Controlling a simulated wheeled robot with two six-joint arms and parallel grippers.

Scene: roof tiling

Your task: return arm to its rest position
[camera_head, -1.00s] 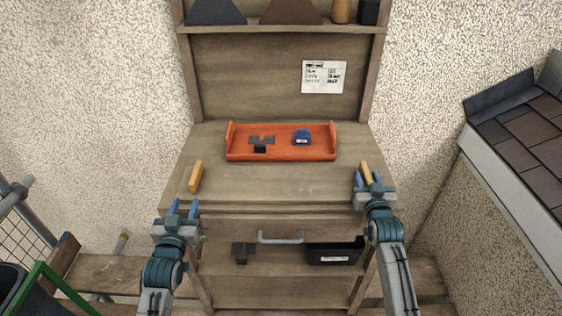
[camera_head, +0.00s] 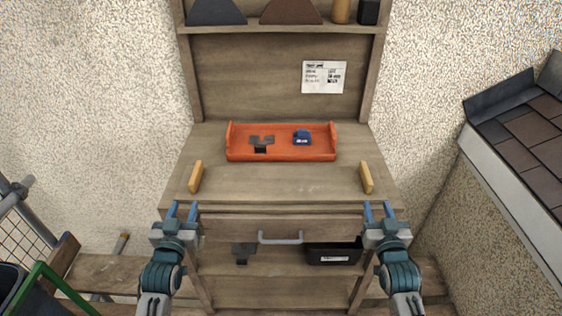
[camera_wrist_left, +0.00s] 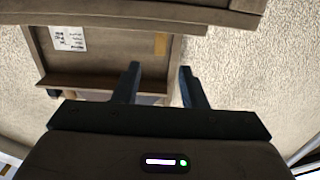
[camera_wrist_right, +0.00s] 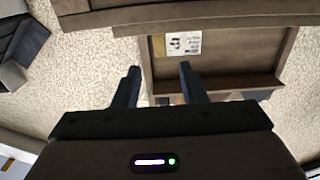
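My left gripper (camera_head: 182,211) is open and empty in front of the left front edge of the wooden bench (camera_head: 260,190). My right gripper (camera_head: 378,211) is open and empty in front of the bench's right front edge. The fingers of both stand apart in the left wrist view (camera_wrist_left: 158,86) and the right wrist view (camera_wrist_right: 158,86), with nothing between them. Neither gripper touches anything that I can see.
An orange tray (camera_head: 240,154) on the bench holds a dark grey piece (camera_head: 261,141) and a blue object (camera_head: 302,137). A tiled roof (camera_head: 530,130) stands at right.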

